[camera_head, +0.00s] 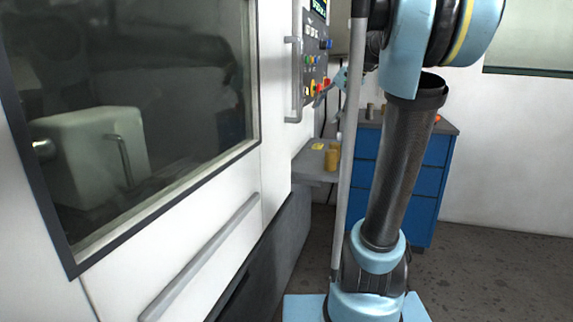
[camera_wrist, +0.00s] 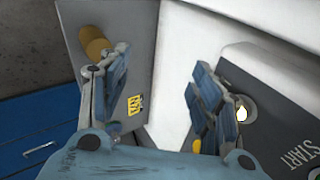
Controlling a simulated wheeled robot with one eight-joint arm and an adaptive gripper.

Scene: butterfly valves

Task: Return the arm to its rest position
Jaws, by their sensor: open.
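My gripper (camera_wrist: 160,88) is open in the wrist view, its two blue-grey fingers spread apart with nothing between them. In the head view my gripper (camera_head: 338,80) shows only in part, behind my arm and a grey pole, close to the machine's control panel (camera_head: 315,60). In the wrist view a dark panel marked START (camera_wrist: 292,150) lies at the right, with a pale lit round spot (camera_wrist: 242,114) beside the right finger. I cannot tell whether the finger touches it. My arm stands bent, its dark tube leaning up to the right.
A white machine (camera_head: 275,120) with a large window and handles fills the left. A brass cylinder (camera_head: 333,160) and a yellow label (camera_head: 318,147) are on a grey shelf (camera_head: 312,172). A blue drawer cabinet (camera_head: 424,185) stands behind my arm. Floor at right is clear.

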